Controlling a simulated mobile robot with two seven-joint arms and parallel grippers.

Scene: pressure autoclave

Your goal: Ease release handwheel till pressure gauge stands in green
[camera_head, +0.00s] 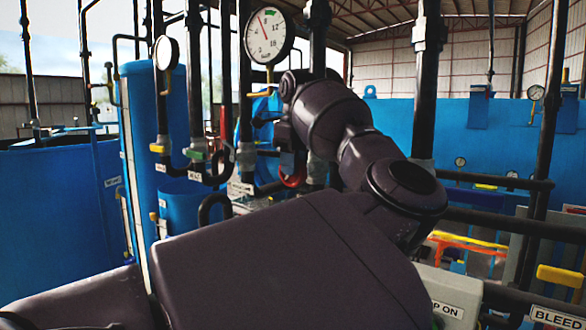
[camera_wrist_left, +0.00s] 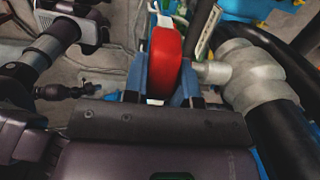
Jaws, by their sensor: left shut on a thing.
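The pressure gauge (camera_head: 269,36) is a round white dial at the top of the head view. Its thin needle points up and slightly left; the coloured marks are too small to read surely. A red handwheel (camera_wrist_left: 165,62) shows edge-on in the left wrist view, beside a grey pipe fitting. My left gripper (camera_wrist_left: 163,88) is shut on it, with one blue finger on each side of the rim. In the head view my left gripper (camera_head: 292,160) is partly hidden by my arm, and a bit of the red handwheel (camera_head: 292,181) shows below it. My right gripper is not in view.
Black vertical pipes (camera_head: 427,80) stand close around the left arm. A second gauge (camera_head: 166,52) is at the left. Blue tanks (camera_head: 385,125) fill the background. A yellow handle (camera_head: 559,276) and a BLEED label (camera_head: 556,317) are at the lower right.

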